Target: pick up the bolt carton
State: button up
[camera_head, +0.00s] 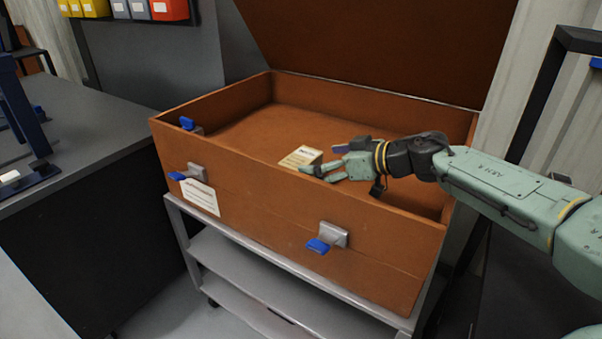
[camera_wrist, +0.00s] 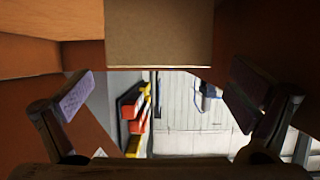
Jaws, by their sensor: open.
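The bolt carton (camera_head: 301,156) is a small pale tan box with a label. It sits inside an open orange-brown case (camera_head: 200,237), near its front wall. My gripper (camera_head: 322,170) reaches in from the right, with its fingers just in front of and right of the carton in the head view. In the wrist view the carton (camera_wrist: 158,35) shows as a plain brown face at the top middle. My gripper's two fingers (camera_wrist: 158,92) are spread wide, with nothing between them. The carton's lower part is hidden in the head view by the case's front wall and my fingers.
The case has raised walls, blue-tabbed latches (camera_head: 325,240) and a lid (camera_head: 380,45) standing open behind. It rests on a grey shelved cart (camera_head: 230,262). A dark workbench (camera_head: 75,120) stands at the left. The case floor left of the carton is clear.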

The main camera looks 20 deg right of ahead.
aim_at(308, 160)
jog(key=p+x, duration=0.1)
jog(key=x, duration=0.5)
jog(key=shift+w+a, duration=0.15)
jog(key=shift+w, duration=0.1)
jog(key=c, duration=1.2)
jog(key=shift+c, duration=0.5)
jog(key=shift+r, duration=0.15)
